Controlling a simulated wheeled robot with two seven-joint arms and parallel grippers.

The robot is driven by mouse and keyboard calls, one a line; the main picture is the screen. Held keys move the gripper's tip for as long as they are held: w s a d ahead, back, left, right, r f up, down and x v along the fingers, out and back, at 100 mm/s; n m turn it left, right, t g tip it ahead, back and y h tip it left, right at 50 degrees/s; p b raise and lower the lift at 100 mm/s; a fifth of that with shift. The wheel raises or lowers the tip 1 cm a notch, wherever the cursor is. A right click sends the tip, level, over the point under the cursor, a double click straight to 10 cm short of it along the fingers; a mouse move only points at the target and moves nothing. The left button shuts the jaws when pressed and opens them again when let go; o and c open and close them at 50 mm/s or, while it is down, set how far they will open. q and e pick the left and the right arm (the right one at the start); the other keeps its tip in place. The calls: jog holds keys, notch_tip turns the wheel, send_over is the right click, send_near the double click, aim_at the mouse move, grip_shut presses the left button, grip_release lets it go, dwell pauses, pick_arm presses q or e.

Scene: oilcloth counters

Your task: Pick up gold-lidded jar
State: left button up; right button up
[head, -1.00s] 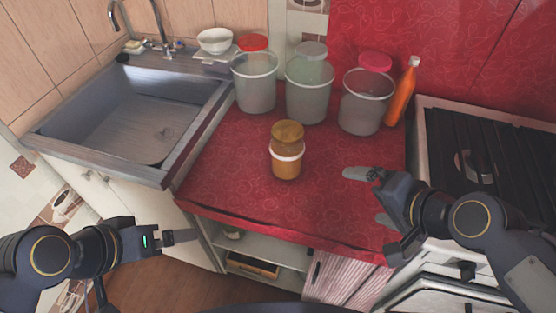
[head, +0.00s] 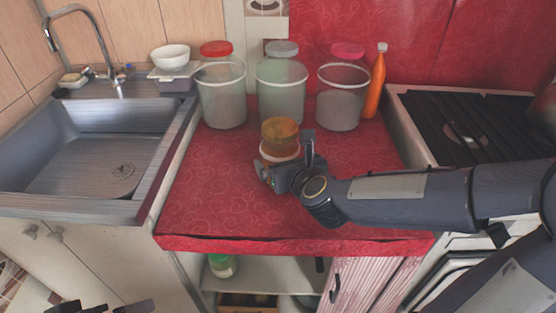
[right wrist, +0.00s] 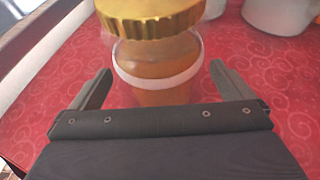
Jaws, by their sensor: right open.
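The gold-lidded jar (head: 280,130) stands upright on the red counter, with amber contents and a pale band around its body. My right gripper (head: 286,163) is at the jar's near side and hides its lower part in the head view. In the right wrist view the gold lid (right wrist: 150,16) is at the top and the jar's body (right wrist: 158,72) lies between the two open fingers of the right gripper (right wrist: 150,88). Gaps show on both sides of the jar. My left gripper (head: 110,307) is only partly seen at the bottom left edge; its jaws are unclear.
A sink (head: 85,150) is left, a stove (head: 465,125) right. The counter's left front (head: 205,200) is clear.

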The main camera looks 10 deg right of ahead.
jog(key=x, duration=0.4)
jog(key=shift+f, duration=0.15)
jog(key=c, duration=1.6)
